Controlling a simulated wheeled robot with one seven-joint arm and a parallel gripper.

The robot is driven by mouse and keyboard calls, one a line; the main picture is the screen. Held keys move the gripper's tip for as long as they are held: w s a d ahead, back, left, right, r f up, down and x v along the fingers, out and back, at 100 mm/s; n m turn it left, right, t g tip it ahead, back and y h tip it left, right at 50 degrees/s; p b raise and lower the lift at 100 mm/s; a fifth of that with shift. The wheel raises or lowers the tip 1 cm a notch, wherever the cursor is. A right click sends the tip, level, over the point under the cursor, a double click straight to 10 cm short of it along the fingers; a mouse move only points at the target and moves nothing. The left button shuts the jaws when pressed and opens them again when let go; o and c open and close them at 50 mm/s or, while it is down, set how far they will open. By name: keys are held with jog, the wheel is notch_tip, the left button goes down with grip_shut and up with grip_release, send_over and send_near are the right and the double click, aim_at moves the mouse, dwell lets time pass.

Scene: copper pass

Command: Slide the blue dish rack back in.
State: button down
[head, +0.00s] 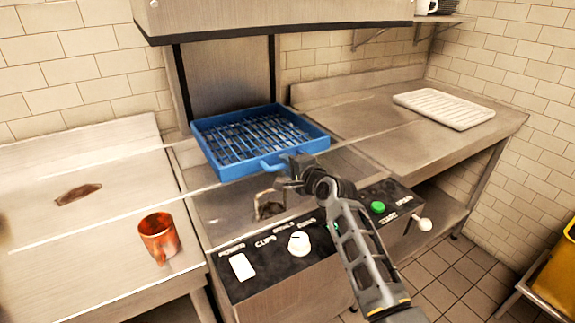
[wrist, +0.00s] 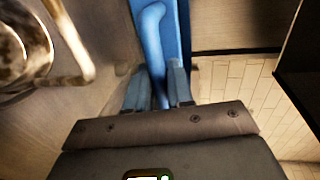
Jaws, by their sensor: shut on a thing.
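The blue dish rack (head: 228,165) is an open tray with a wire grid. In the head view it sits on the dishwasher's deck under the raised hood, with its front handle (head: 272,166) facing me. My gripper (head: 287,172) is at that handle, in front of the rack. In the wrist view the jaws (wrist: 158,92) are shut on the blue handle (wrist: 152,40), one finger on each side. The fingertips are small and partly hidden by my wrist in the head view.
An orange-brown mug (head: 158,237) stands on the left counter beside a dark brown patch (head: 78,194). A control panel (head: 320,243) with knobs is below the rack. A white ribbed tray (head: 444,108) lies on the right counter. The steel hood (head: 280,15) hangs above the rack.

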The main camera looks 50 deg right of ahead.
jog(key=shift+a, duration=0.1)
jog(key=c, duration=1.2)
grip_release()
jog(key=shift+o, duration=0.2)
jog(key=v, duration=0.7)
jog(key=shift+s, duration=0.35)
jog(key=shift+a, duration=0.15)
